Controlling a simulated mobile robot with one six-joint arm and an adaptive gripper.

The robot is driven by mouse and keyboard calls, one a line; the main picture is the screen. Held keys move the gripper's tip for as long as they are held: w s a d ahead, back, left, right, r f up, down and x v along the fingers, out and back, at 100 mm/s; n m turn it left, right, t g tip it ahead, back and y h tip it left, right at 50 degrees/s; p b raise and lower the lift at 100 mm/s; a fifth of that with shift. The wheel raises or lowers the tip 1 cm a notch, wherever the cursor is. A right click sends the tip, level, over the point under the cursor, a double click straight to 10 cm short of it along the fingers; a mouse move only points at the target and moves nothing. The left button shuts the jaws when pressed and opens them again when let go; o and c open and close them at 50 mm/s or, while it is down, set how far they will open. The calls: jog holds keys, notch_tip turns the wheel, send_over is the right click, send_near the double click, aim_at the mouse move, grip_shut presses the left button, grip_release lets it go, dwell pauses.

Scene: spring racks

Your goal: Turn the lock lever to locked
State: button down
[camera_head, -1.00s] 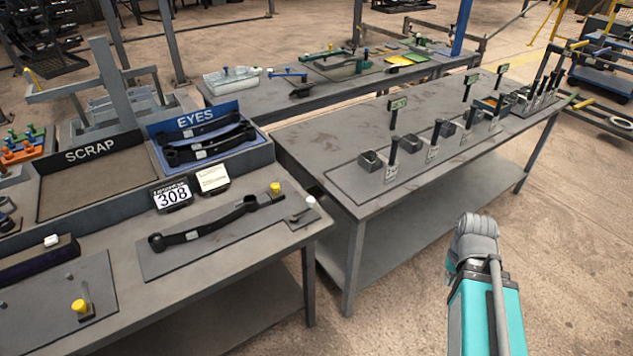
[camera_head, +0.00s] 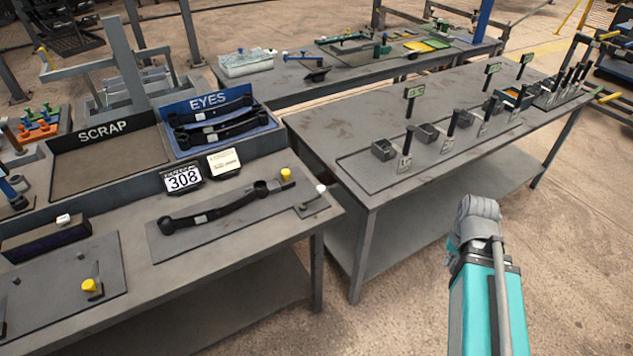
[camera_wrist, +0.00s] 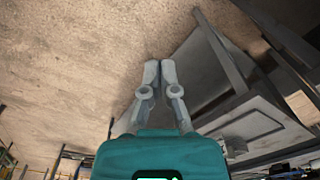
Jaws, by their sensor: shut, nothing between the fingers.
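A small lever with a white knob (camera_head: 321,189) stands on a small plate at the right front corner of the near bench. It is probably the lock lever; I cannot read any locked or unlocked mark. My gripper (camera_wrist: 160,64) is shut and empty in the wrist view, over bare floor and away from the lever. The head view shows only my arm, right of the benches.
The near bench (camera_head: 270,262) carries a SCRAP tray (camera_head: 108,168), an EYES tray (camera_head: 258,146) holding springs and a 308 sign (camera_head: 183,179). The right bench (camera_head: 345,155) carries a row of dark posts and small boxes. Open floor lies around my arm.

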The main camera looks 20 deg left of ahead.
jog(key=w+a+r+m+t+y+p, duration=0.1)
jog(key=w+a+r+m+y, duration=0.1)
jog(key=w+a+m, duration=0.45)
jog(key=w+a+r+m+y+p, duration=0.1)
jog(key=w+a+r+m+y, duration=0.15)
jog(key=a, duration=0.65)
jog(key=m+y+p, duration=0.2)
jog(key=m+y, duration=0.1)
jog(key=m, duration=0.7)
send_near(323, 188)
jog(key=r, duration=0.2)
jog(key=shift+s+d+f, duration=0.2)
jog(key=shift+d, duration=0.1)
jog(key=shift+f, duration=0.15)
jog(key=b+x, duration=0.8)
jog(key=x, duration=0.2)
jog(key=shift+w, duration=0.15)
jog(key=shift+a+r, duration=0.2)
jog(key=shift+a, duration=0.15)
jog(key=shift+a+f, duration=0.15)
jog(key=shift+a, duration=1)
jog(key=shift+a+f, duration=0.15)
jog(key=shift+a, duration=0.2)
jog(key=shift+w, duration=0.1)
